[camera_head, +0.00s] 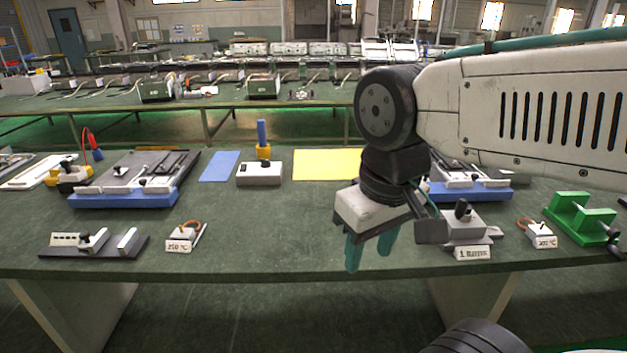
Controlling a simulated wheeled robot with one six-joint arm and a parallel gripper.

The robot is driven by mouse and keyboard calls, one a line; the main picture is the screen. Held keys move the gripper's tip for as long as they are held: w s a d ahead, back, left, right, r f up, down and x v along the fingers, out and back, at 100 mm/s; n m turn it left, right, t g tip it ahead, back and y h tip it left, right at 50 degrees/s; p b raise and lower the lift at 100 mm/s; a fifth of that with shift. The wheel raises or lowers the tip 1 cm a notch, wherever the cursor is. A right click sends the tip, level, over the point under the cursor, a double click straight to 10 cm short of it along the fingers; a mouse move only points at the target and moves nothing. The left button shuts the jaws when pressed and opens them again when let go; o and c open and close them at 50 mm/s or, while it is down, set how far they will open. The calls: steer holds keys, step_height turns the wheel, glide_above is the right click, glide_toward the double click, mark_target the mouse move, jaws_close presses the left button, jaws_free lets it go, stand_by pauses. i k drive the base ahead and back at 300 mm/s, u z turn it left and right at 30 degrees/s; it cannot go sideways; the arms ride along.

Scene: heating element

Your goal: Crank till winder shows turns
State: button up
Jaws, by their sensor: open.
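A green block-shaped device (580,217) stands at the right end of the bench, with a dark rod and a grey grip at its lower right; it looks like the winder with its crank. A small white card (473,253) stands left of it, before a grey block with a dark knob (464,229); it seems to start with "1", but the rest is too small to read surely. My gripper (369,256) hangs over the front middle of the bench, teal fingers down, open and empty. It is well left of the green device and apart from it.
A 250 °C card (180,246) and another temperature card (544,242) stand by small devices. A blue-edged fixture (124,199) is at left; a similar one is partly behind my arm. Yellow (326,164) and blue (219,166) sheets lie behind. The front middle is clear.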

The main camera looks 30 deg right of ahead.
mark_target(462, 206)
steer(key=z, duration=2.5)
steer(key=k, duration=0.6)
steer(key=u, duration=1.45)
